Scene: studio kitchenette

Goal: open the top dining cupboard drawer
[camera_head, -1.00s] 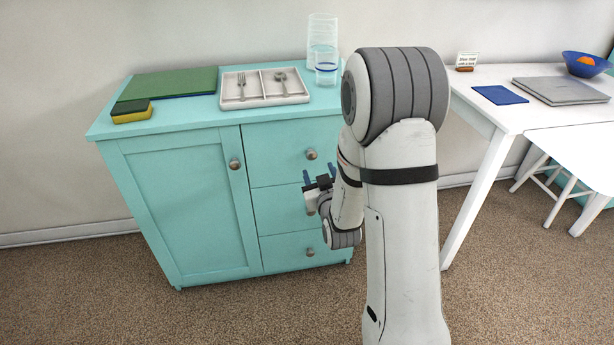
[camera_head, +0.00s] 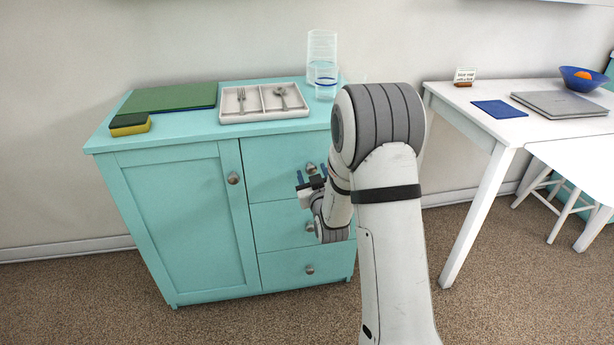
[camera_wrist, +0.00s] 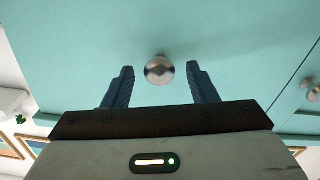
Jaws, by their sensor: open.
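The turquoise dining cupboard (camera_head: 180,220) stands against the wall with a door on its left and a column of drawers on its right. The top drawer (camera_head: 270,160) is closed, and its round metal knob (camera_head: 311,168) shows just above my gripper (camera_head: 312,180). In the wrist view the knob (camera_wrist: 159,70) lies between the two blue fingers of my gripper (camera_wrist: 160,84), nearer their tips, with a gap on each side. My gripper is open and holds nothing. My arm hides the right part of the drawers in the head view.
On the cupboard top are a cutlery tray (camera_head: 264,112), a green board (camera_head: 170,98), a sponge (camera_head: 130,125) and clear glasses (camera_head: 322,60). Carpet in front is clear.

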